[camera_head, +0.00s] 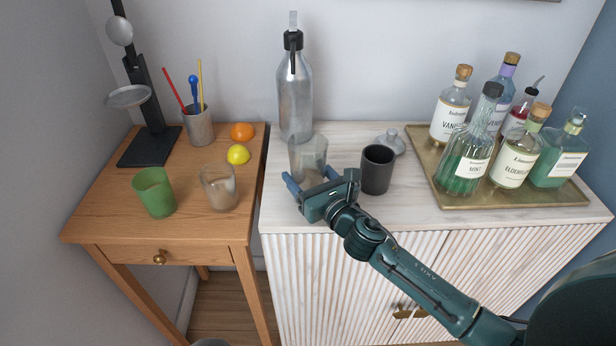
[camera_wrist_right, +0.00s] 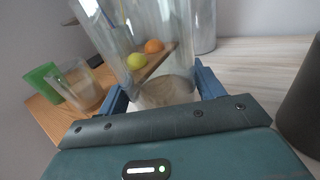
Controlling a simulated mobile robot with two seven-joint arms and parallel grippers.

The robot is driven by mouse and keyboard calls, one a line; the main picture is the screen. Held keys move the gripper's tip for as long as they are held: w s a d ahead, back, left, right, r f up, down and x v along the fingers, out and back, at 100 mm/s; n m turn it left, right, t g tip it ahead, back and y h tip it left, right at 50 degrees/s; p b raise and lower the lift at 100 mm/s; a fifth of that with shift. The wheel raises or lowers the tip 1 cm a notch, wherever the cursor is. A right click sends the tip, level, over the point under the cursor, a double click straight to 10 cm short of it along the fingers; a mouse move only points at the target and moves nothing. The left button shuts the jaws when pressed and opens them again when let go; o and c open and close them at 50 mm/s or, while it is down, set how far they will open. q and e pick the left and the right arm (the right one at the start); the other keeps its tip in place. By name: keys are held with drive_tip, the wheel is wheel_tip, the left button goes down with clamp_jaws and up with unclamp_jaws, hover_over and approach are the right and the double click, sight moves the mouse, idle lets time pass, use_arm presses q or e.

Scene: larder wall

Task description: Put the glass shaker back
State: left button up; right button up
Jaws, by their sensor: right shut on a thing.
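The glass shaker (camera_head: 308,152), a clear tapered cup, is at the left front part of the whitish cabinet top (camera_head: 420,212). My right gripper (camera_head: 311,180) is shut on it, low on its side, with one blue finger on each side. In the right wrist view the clear glass (camera_wrist_right: 160,40) rises between the fingers of the right gripper (camera_wrist_right: 163,90). It looks upright and empty. I cannot tell whether its base touches the cabinet top. My left gripper is not in view.
A dark grey cup (camera_head: 377,172) stands close right, with a grey lid-like piece (camera_head: 391,143) behind it. A silver siphon bottle (camera_head: 295,100) stands behind. A brass tray (camera_head: 455,200) holds several bottles. The wooden table (camera_head: 110,215) holds a green glass (camera_head: 154,193) and clear glass (camera_head: 219,188).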

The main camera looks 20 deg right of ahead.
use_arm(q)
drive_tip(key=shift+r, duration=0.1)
use_arm(e)
drive_tip(key=o, duration=1.6)
drive_tip(key=shift+c, duration=0.2)
drive_tip(key=shift+s, duration=0.1)
use_arm(q)
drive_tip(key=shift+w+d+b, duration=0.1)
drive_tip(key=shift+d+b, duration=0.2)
drive_tip(key=shift+b, duration=0.6)
use_arm(e)
drive_tip(key=v, duration=1.2)
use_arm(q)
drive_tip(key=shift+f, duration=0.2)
